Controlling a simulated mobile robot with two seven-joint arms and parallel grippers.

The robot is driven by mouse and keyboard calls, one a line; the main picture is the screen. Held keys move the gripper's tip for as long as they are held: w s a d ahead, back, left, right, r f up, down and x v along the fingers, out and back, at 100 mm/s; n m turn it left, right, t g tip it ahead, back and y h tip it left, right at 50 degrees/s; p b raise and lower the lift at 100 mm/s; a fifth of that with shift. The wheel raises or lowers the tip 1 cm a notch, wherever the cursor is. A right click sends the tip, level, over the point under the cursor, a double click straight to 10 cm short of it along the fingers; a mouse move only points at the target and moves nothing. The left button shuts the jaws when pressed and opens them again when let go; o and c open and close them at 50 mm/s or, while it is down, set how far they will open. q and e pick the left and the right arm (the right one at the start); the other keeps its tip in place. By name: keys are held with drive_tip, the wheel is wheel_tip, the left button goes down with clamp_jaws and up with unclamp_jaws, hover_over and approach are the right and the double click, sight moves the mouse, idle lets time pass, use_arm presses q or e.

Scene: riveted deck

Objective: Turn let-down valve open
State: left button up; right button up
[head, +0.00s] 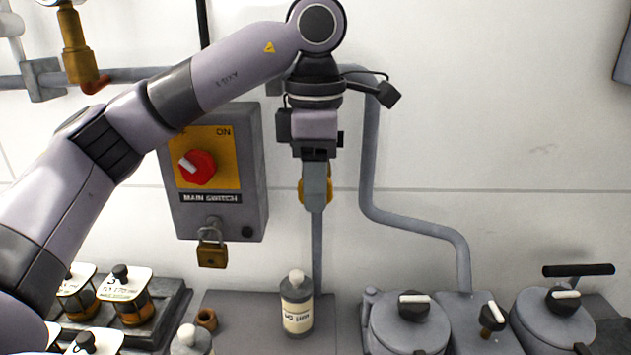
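My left gripper (316,200) points down in front of the wall, right of the main switch box. Its fingers show as one narrow grey shape, so I cannot tell whether they are open. A yellow-brass part (302,191) shows at both sides of the fingers and is mostly hidden by them; I cannot tell whether they touch it. No let-down valve label is readable. Black knobs with white bars sit on the left round lid (391,323), a middle grey block (508,341) and the right round lid (536,322). My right gripper is not in view.
The main switch box (248,170) has a red knob (197,167) and a brass padlock (212,254). A labelled bottle (297,310) stands below my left gripper. Several capped jars (134,308) are at lower left. A grey pipe (370,170) bends right along the wall.

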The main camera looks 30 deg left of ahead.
use_arm(q)
drive_tip(key=shift+f+b, duration=0.15)
drive_tip(key=shift+b, duration=0.2)
drive_tip(key=h+b, duration=0.1)
drive_tip(key=t+h+b, duration=0.1)
drive_tip(key=b, duration=0.1)
drive_tip(key=t+h+b, duration=0.1)
drive_tip(key=b, duration=0.1)
drive_tip(key=shift+s+a+f+h, duration=0.1)
drive_tip(key=shift+a+f+h, duration=0.1)
drive_tip(key=shift+f+h, duration=0.1)
drive_tip(key=shift+r+t+h+b, duration=0.3)
drive_tip(key=shift+t+h+b, duration=0.15)
drive_tip(key=shift+b, duration=0.25)
drive_tip(key=shift+r, duration=0.1)
drive_tip(key=o, duration=1)
drive_tip(key=shift+c, duration=0.2)
